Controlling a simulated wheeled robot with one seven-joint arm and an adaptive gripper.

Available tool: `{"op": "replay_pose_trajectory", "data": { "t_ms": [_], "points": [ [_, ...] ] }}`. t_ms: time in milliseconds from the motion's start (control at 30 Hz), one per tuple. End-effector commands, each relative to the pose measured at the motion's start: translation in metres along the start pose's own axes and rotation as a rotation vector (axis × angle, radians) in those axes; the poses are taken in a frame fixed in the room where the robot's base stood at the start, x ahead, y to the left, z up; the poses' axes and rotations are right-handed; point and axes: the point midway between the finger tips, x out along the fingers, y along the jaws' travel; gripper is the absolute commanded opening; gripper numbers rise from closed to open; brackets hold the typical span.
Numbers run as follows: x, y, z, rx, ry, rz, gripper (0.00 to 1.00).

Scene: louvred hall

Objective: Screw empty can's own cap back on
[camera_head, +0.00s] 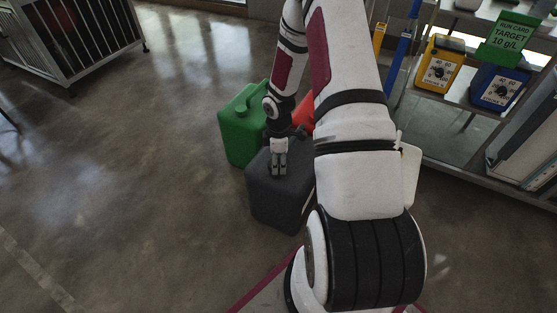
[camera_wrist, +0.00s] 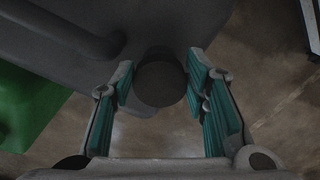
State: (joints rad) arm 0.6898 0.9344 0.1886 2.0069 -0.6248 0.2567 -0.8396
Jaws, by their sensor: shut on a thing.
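The dark grey can (camera_head: 277,204) stands upright on the floor, partly hidden by my arm in the head view. Its grey top and moulded handle (camera_wrist: 75,36) show in the wrist view. My gripper (camera_head: 279,168) points down over the can's top. In the wrist view my gripper (camera_wrist: 160,84) has its teal-padded fingers on either side of a dark round cap (camera_wrist: 161,84) and is shut on it. The cap lies at the can's edge in that view. I cannot tell whether its thread is seated, as the mouth is hidden.
A green can (camera_head: 238,128) stands close behind the grey one, and a red can (camera_head: 304,112) is partly hidden by my arm. A shelf rack at right holds a yellow unit (camera_head: 439,64) and a blue unit (camera_head: 498,87).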

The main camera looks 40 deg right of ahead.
Motion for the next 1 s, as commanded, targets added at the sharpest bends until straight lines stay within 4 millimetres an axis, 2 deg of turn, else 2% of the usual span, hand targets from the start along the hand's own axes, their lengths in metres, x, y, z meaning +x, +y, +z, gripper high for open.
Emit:
{"op": "replay_pose_trajectory", "data": {
  "t_ms": [1000],
  "points": [
    [0.0056, 0.0003, 0.0006, 0.000, 0.000, 0.001, 0.30]
  ]
}}
